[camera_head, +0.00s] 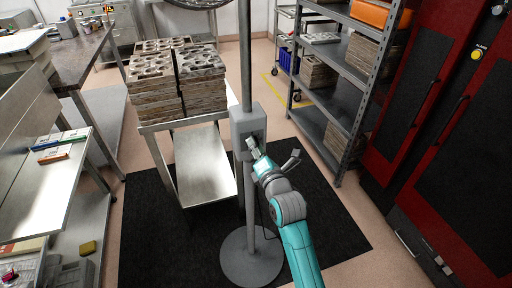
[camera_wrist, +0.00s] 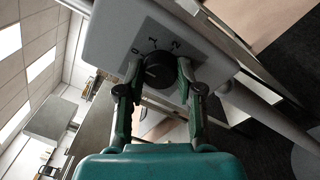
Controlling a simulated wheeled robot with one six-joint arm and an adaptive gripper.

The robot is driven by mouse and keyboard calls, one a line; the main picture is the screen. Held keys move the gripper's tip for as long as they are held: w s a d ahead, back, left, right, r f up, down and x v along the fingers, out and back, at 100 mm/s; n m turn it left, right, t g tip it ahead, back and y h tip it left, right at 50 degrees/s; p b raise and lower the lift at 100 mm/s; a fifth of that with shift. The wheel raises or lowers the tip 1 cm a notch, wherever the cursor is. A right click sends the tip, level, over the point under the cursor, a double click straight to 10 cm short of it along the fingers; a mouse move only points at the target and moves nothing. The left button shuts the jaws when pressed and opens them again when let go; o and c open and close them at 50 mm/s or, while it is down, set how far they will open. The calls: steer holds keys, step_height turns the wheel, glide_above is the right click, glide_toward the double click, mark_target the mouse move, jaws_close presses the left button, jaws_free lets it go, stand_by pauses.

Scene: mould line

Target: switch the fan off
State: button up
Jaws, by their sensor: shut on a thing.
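The fan's grey control box (camera_head: 246,122) sits on its upright pole (camera_head: 246,60), which rises from a round base (camera_head: 252,262). Only the lower edge of the fan's cage (camera_head: 198,3) shows at the top. In the wrist view the box (camera_wrist: 108,40) carries a dark round knob (camera_wrist: 156,72) below the marks 0, 1 and 2. My gripper (camera_head: 254,148) is at the box's front. In the wrist view its two fingers (camera_wrist: 157,75) are closed on the knob from both sides. I cannot tell clearly which mark the knob points to.
A metal trolley (camera_head: 215,165) with stacked mould trays (camera_head: 155,75) stands behind left of the pole. A shelf rack (camera_head: 345,95) and red cabinets (camera_head: 455,110) stand at right. A steel bench (camera_head: 65,185) is at left. A black mat (camera_head: 150,240) lies below.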

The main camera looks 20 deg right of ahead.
steer(key=shift+f, duration=0.1)
steer(key=o, duration=1.2)
steer(key=shift+c, duration=0.2)
steer(key=shift+s, duration=0.15)
steer(key=s, duration=1.1)
steer(key=shift+s+d+f, duration=0.15)
steer(key=shift+s, duration=0.25)
steer(key=shift+f, duration=0.1)
